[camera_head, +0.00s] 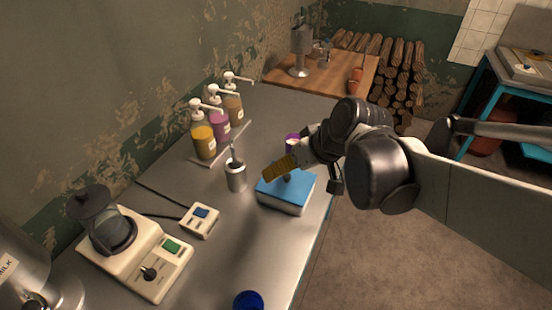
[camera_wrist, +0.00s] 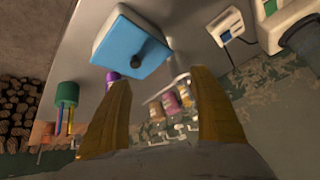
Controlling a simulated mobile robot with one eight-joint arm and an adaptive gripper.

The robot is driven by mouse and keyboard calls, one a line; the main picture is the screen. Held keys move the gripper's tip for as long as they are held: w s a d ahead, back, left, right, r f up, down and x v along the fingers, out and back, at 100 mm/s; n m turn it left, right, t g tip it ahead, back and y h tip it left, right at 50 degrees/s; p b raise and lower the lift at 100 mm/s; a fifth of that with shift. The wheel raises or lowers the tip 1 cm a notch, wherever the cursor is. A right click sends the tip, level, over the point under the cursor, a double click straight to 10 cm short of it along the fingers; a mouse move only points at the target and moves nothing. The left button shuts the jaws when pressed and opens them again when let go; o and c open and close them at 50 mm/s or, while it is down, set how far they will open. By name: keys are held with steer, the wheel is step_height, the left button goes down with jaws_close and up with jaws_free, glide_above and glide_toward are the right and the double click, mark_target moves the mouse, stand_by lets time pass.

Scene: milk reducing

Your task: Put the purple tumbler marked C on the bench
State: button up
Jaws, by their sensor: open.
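A purple tumbler (camera_head: 292,141) shows at the right edge of the metal bench (camera_head: 255,130), partly hidden behind my gripper. I cannot read a letter on it. A small purple piece, probably the tumbler (camera_wrist: 112,78), shows at the left fingertip in the wrist view. My gripper (camera_head: 278,168) hangs over the bench by the box with the blue top. In the wrist view its yellow fingers (camera_wrist: 160,82) are spread apart with nothing held between them.
The blue-topped box (camera_head: 288,190) with a dark knob lies just under my gripper. A grey canister (camera_head: 236,177), pump bottles (camera_head: 220,126), a small switch box (camera_head: 200,220) and a cream appliance (camera_head: 145,262) stand leftward. A blue tumbler (camera_head: 248,300) is at the bottom edge.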

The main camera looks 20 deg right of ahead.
steer(key=s+a+r+m+h, duration=0.1)
steer(key=s+h, duration=0.1)
steer(key=s, duration=0.5)
steer(key=shift+s+a+r+m+t+h, duration=0.25)
steer(key=shift+a+m+t+h, duration=0.05)
steer(key=shift+a+t, duration=0.1)
